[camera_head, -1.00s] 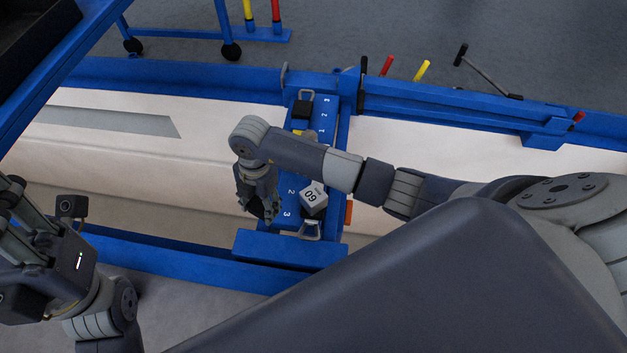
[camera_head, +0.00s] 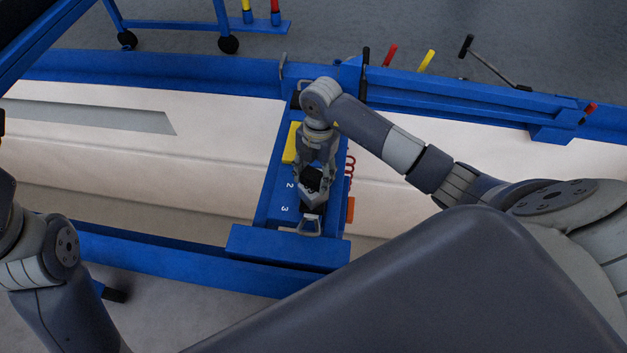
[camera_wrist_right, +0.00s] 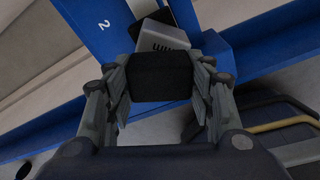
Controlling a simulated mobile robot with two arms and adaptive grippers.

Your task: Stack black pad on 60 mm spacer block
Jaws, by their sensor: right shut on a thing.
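My right gripper (camera_head: 314,178) is shut on the black pad (camera_head: 312,176) over the blue sliding jack carriage. In the right wrist view the black pad (camera_wrist_right: 160,77) sits between both fingers of my right gripper (camera_wrist_right: 160,90). The grey 60 mm spacer block (camera_head: 313,197) is on the carriage, just below the pad in the head view and partly covered by it. In the right wrist view the block (camera_wrist_right: 165,36) shows beyond the pad. I cannot tell whether pad and block touch. My left arm is at the left edge; its gripper is out of view.
The blue carriage (camera_head: 262,205) bears white numbers and a yellow piece (camera_head: 290,142). A metal handle (camera_head: 309,225) is near its front end. A red coiled hose (camera_head: 350,167) is beside it. Pale surfaces (camera_head: 210,170) lie either side. Blue rails run in front and behind.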

